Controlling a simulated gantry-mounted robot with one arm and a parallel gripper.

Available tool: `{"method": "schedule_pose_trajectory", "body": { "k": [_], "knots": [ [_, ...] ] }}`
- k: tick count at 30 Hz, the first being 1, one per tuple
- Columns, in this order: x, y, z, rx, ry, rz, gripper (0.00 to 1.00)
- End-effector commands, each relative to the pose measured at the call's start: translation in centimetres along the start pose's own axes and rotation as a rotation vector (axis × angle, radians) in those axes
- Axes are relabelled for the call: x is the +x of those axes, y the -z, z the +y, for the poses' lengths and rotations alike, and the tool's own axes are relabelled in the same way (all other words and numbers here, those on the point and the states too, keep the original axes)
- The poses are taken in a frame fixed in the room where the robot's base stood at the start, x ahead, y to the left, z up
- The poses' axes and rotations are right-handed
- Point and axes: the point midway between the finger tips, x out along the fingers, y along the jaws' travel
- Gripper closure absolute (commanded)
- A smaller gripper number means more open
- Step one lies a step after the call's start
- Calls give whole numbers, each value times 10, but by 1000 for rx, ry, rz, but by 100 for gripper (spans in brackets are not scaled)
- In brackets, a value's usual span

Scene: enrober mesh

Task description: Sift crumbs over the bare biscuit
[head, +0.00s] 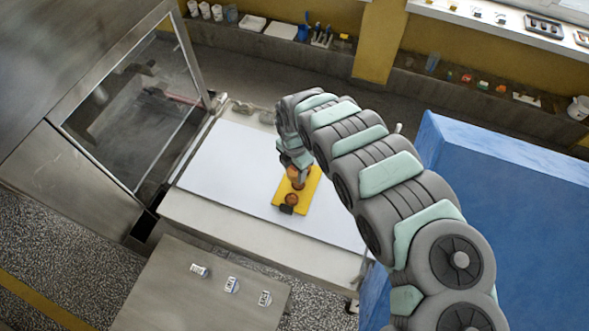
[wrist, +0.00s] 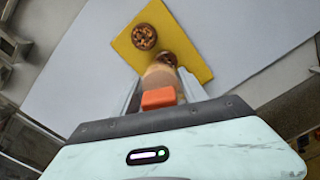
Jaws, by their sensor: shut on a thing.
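A flat yellow board (wrist: 190,35) lies on the white surface; it also shows in the head view (head: 310,193). A round brown biscuit (wrist: 144,36) with darker and lighter bits on top sits on the board's left part. My gripper (wrist: 160,92) is shut on a tan, brown-ended shaker-like thing (wrist: 162,78) with an orange block (wrist: 158,98) near its base. Its brown far end overlaps the board, partly covering what lies beneath. I cannot tell whether a bare biscuit is under it. In the head view, my gripper (head: 296,174) is over the board.
The white belt surface (head: 235,165) is clear left of the board. A glass-sided steel machine (head: 130,100) stands left, a blue block (head: 510,200) right. A steel table (head: 200,295) with several small labelled items is in front.

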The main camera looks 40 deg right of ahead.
Motion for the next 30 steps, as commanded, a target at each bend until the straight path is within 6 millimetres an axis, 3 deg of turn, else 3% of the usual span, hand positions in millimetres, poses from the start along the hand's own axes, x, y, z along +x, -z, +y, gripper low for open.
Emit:
{"method": "schedule_pose_trajectory", "body": {
  "k": [8, 18, 30],
  "knots": [
    [-2, -2, -3, 1, 1, 0, 82],
    [-2, -12, -25, 1, 3, 2, 82],
    [1, -10, -21, -1, -1, 0, 82]
  ]
}}
